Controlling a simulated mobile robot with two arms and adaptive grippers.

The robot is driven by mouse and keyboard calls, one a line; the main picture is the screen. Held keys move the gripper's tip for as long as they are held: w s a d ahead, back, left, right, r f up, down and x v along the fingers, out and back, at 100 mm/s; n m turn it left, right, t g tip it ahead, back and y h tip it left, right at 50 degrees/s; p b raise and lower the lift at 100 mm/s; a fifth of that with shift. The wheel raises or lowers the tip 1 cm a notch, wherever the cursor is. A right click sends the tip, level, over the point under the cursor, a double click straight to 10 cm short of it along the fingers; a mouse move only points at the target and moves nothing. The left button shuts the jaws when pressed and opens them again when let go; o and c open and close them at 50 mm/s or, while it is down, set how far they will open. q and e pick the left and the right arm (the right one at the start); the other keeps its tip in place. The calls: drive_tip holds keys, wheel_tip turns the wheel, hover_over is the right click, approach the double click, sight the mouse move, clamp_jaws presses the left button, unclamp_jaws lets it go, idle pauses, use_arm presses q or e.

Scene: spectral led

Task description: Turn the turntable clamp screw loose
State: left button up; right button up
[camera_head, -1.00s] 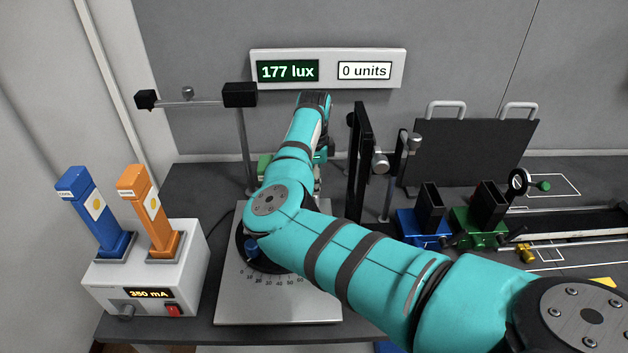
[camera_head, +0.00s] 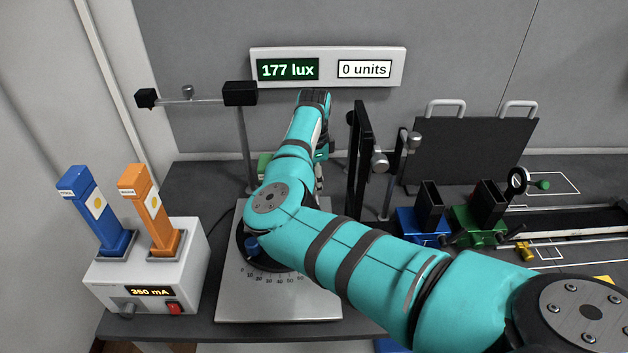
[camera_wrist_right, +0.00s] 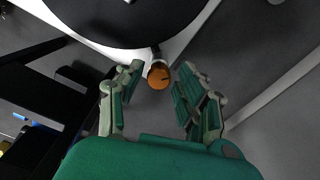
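The turntable (camera_head: 262,256) has a black disc on a light base plate with a degree scale. My right arm lies across it in the head view, hiding much of the disc. In the right wrist view the clamp screw's round orange knob (camera_wrist_right: 159,76) sits on a short stem at the edge of the black turntable disc (camera_wrist_right: 125,18). My right gripper (camera_wrist_right: 158,80) is open, with one green finger on each side of the knob. Gaps show between the knob and both fingers. In the head view this gripper is mostly hidden behind my arm. My left gripper is not in view.
A lamp supply box (camera_head: 150,272) with a blue and an orange lamp stands at the left. A stand with a bar (camera_head: 243,150) rises behind the turntable. A black upright panel (camera_head: 359,160) stands close on the right. The display (camera_head: 328,69) reads 177 lux.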

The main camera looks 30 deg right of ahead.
drive_tip(key=shift+o, duration=0.5)
wheel_tip(320, 180, up, 12)
idle(0.3)
drive_tip(key=shift+f, duration=0.15)
idle(1.5)
